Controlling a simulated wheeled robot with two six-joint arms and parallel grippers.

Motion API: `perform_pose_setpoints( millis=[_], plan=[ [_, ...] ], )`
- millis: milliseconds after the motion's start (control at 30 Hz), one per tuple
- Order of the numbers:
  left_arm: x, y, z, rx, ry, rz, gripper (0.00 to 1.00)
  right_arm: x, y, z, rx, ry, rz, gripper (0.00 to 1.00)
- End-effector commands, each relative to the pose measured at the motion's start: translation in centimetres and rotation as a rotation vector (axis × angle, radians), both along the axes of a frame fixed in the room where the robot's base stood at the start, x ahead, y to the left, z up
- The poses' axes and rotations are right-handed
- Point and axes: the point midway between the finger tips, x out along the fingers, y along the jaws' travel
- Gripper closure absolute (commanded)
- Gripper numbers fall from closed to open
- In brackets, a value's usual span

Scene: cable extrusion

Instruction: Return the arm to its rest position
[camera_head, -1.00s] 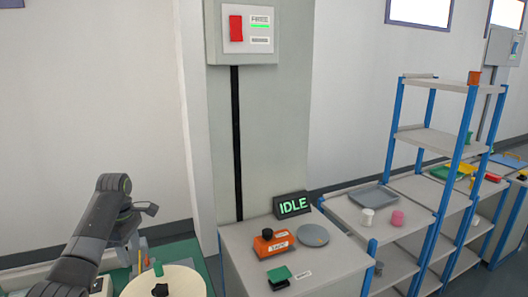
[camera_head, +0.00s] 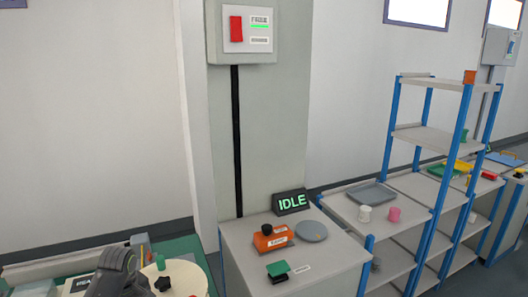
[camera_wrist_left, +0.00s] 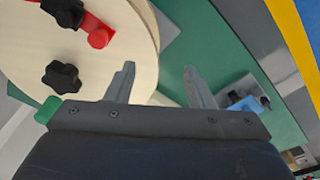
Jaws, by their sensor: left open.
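My left arm (camera_head: 118,275) shows only as a dark link at the bottom left of the head view. Its fingers are not visible there. In the left wrist view my left gripper (camera_wrist_left: 160,88) is open with nothing between its two grey fingers. A round cream disc (camera_wrist_left: 120,25) lies beyond the left finger, with a black star knob (camera_wrist_left: 61,77) on it. The disc also shows in the head view (camera_head: 190,278), right beside my arm. My right gripper is not in view.
A grey cabinet (camera_head: 335,270) carries an orange button box (camera_head: 271,240), a green-topped block (camera_head: 278,271), a grey round plate (camera_head: 311,231) and a sign reading IDLE (camera_head: 292,202). A blue-posted shelf (camera_head: 425,140) stands at the right. A wall box (camera_head: 241,32) has a red switch.

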Motion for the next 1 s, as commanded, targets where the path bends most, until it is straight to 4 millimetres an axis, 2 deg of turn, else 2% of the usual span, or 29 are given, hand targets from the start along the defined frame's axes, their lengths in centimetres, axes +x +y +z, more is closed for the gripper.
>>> perform_pose_setpoints(
  millis=[33, 200, 400, 600, 700, 1000],
  plan=[
    [-2.1, -0.4, -1.9, 0.007, -0.001, -0.063, 0.52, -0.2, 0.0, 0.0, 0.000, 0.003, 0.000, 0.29],
    [-8.1, -1.5, -5.8, 0.036, -0.024, -0.278, 0.52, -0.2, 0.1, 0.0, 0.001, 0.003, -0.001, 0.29],
    [-15.9, -2.7, -8.2, 0.073, -0.057, -0.508, 0.52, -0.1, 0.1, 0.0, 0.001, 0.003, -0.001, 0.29],
    [-23.8, -3.8, -8.0, 0.125, -0.089, -0.708, 0.52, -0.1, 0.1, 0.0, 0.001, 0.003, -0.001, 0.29],
    [-26.9, -4.1, -7.2, 0.153, -0.102, -0.785, 0.52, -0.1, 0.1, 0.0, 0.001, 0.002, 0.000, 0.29],
    [-32.7, -4.5, -4.7, 0.220, -0.115, -0.922, 0.52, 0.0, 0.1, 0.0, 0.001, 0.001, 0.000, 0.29]
  ],
)
